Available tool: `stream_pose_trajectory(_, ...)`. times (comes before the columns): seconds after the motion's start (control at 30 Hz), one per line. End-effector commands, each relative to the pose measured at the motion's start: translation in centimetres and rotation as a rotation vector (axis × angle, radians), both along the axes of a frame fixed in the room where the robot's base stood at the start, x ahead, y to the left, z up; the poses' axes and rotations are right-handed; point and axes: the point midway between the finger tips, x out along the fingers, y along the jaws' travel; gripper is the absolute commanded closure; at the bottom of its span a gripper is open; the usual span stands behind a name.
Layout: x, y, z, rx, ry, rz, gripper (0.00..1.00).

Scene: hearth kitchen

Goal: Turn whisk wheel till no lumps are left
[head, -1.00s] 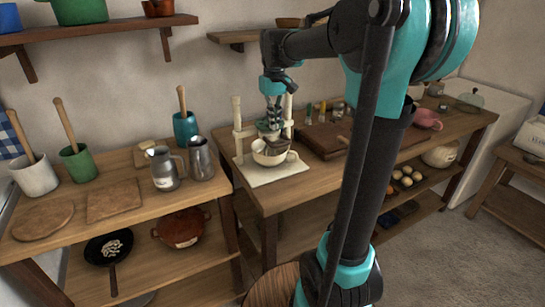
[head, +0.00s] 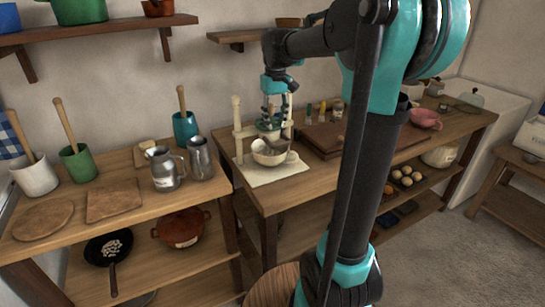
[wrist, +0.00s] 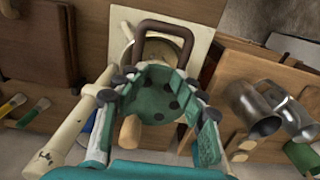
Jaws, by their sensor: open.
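The whisk stand has two cream posts (head: 238,128) on a pale base board (head: 262,178), at the front left corner of the right-hand worktable. A cream bowl (head: 268,158) stands on the board between the posts. Its contents cannot be made out. The wrist view shows a green wheel with dark holes (wrist: 160,98) and a wooden knob (wrist: 130,131) on it. My gripper (wrist: 160,88) is open over the wheel, one finger to each side. Whether a finger touches wheel or knob cannot be told. In the head view my gripper (head: 270,122) hangs above the bowl.
A cream post (wrist: 75,132) passes close to the left finger in the wrist view. A dark wooden board (head: 325,138) lies right of the stand. Metal jugs (head: 165,168) stand on the left-hand table.

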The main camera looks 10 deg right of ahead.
Motion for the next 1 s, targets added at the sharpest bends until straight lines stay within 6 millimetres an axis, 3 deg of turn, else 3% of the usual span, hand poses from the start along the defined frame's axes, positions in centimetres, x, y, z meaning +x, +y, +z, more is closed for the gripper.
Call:
stream_pose_trajectory(0.17,0.0,0.0,0.7,0.000,0.000,0.000,0.59)
stream_pose_trajectory(1.0,0.0,0.0,7.8,0.000,0.000,0.000,0.59)
